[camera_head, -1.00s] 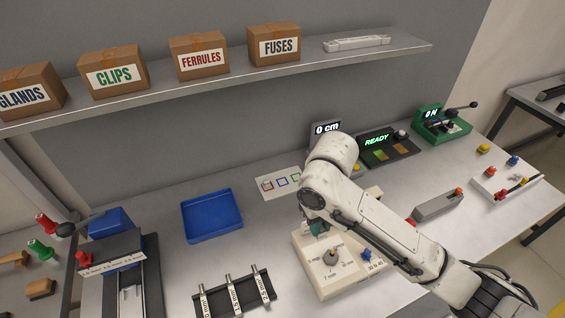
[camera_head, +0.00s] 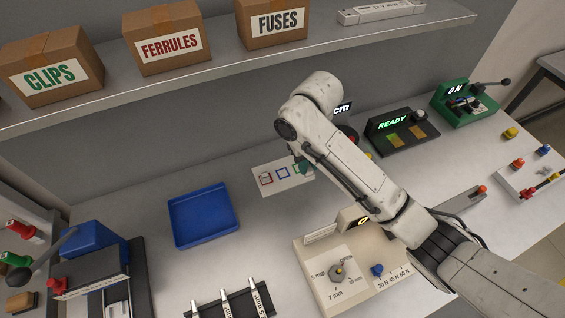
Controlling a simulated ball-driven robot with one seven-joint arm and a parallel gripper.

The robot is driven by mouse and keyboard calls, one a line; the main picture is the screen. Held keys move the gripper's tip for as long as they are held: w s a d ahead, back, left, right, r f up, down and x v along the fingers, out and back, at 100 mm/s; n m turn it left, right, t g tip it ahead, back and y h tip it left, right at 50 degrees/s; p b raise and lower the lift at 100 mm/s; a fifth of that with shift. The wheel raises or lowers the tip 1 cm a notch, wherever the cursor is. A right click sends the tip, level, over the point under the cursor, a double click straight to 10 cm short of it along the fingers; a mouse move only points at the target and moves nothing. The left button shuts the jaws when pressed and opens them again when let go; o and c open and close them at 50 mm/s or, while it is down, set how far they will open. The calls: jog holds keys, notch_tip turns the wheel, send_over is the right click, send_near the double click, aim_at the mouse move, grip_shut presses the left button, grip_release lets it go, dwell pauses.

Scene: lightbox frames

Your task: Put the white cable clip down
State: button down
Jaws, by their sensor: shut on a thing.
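My gripper (camera_head: 302,165) shows only in part beneath my wrist, small and dark green. It is shut, over the right end of a white card (camera_head: 272,187) with red, blue and green square outlines, close to the green one. The white cable clip cannot be made out; my wrist and fingers hide what is between the jaws. Whether it touches the card cannot be told.
A blue tray (camera_head: 203,216) lies left of the card. A beige device with dials (camera_head: 318,262) stands in front, under my forearm. A black READY unit (camera_head: 402,145) and a green press (camera_head: 463,110) stand right. A shelf (camera_head: 200,87) with boxes runs above.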

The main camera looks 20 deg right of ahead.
jog(key=w+a+f, duration=0.1)
jog(key=w+f, duration=0.1)
jog(key=w, duration=0.2)
jog(key=b, duration=0.3)
send_over(282, 172)
jog(key=s, duration=0.1)
jog(key=f, duration=0.5)
jog(key=shift+s+d+f, duration=0.15)
jog(key=shift+d+f, duration=0.05)
jog(key=shift+w+a+f+b, duration=0.1)
jog(key=shift+w+f+b, duration=0.2)
jog(key=shift+b, duration=0.4)
jog(key=shift+w+f+b, duration=0.25)
jog(key=shift+f+b, duration=0.05)
jog(key=shift+b, duration=0.25)
jog(key=shift+a+f+b, duration=0.1)
jog(key=shift+f+b, duration=1)
jog(key=shift+f, duration=0.25)
jog(key=shift+f, duration=0.2)
jog(key=c, duration=1)
grip_release()
jog(key=shift+c, duration=0.2)
